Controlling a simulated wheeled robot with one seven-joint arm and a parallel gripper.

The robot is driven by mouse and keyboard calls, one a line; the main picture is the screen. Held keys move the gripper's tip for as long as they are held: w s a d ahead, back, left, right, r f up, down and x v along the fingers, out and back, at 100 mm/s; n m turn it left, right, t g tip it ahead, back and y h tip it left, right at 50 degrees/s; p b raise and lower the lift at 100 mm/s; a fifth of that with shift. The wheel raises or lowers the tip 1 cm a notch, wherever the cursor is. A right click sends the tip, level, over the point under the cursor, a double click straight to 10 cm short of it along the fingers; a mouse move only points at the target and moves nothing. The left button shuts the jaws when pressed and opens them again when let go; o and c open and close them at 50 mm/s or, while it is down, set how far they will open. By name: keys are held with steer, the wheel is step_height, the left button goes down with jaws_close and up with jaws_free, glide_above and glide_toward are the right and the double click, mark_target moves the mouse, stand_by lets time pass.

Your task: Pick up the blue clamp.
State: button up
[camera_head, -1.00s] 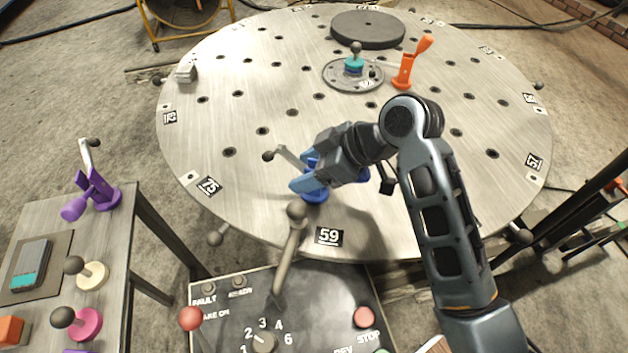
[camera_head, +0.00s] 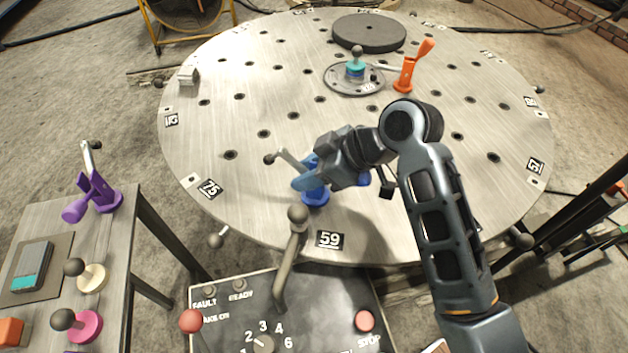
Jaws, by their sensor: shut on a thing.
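The blue clamp (camera_head: 315,195) stands near the front edge of the round metal table (camera_head: 230,110), behind the label 59. Its grey lever with a dark ball end points up and left. My gripper (camera_head: 308,176) reaches in from the right and is shut on the blue clamp. The gripper and wrist hide much of the clamp's upper part. I cannot tell whether the clamp's base touches the table.
An orange clamp (camera_head: 405,74) and a teal-topped hub (camera_head: 355,72) stand farther back. A dark disc (camera_head: 369,33) lies at the rear. A control panel (camera_head: 290,315) with a lever (camera_head: 290,262) is in front. A side table at left holds a purple clamp (camera_head: 98,192) and knobs.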

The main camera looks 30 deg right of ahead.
mark_target(296, 161)
steer(key=shift+r, duration=0.15)
step_height(296, 161, up, 4)
steer(key=shift+w+r, duration=0.1)
steer(key=shift+r, duration=0.05)
steer(key=s+d+r, duration=0.5)
steer(key=d+r, duration=0.1)
steer(key=d, duration=0.4)
steer(key=shift+s+r+p, duration=0.25)
steer(key=shift+s+p, duration=0.15)
steer(key=shift+p, duration=0.05)
steer(key=shift+d, duration=0.1)
